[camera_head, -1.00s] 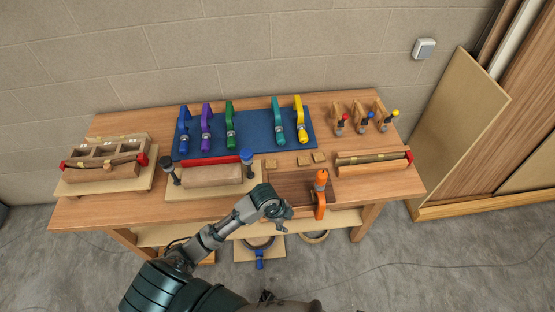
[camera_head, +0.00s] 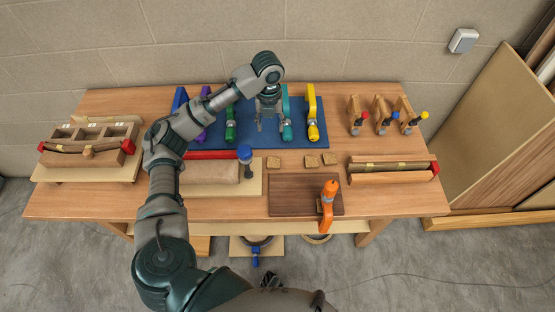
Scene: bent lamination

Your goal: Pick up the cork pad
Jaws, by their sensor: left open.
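Three small tan cork pads lie in a row on the bench in front of the blue mat. The left one (camera_head: 273,162) is apart from the middle one (camera_head: 311,161) and the right one (camera_head: 329,158). Which one is meant, I cannot tell. My left gripper (camera_head: 270,126) is open and empty, pointing down over the blue mat, behind the left pad in the picture. It hides part of the teal clamp (camera_head: 286,132). My right gripper is not in view.
The blue mat (camera_head: 254,136) holds purple, green and yellow clamps, among others. An orange clamp (camera_head: 328,200) stands on a dark board (camera_head: 290,198) in front of the pads. A blue-topped clamp (camera_head: 245,155) stands close left of the left pad.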

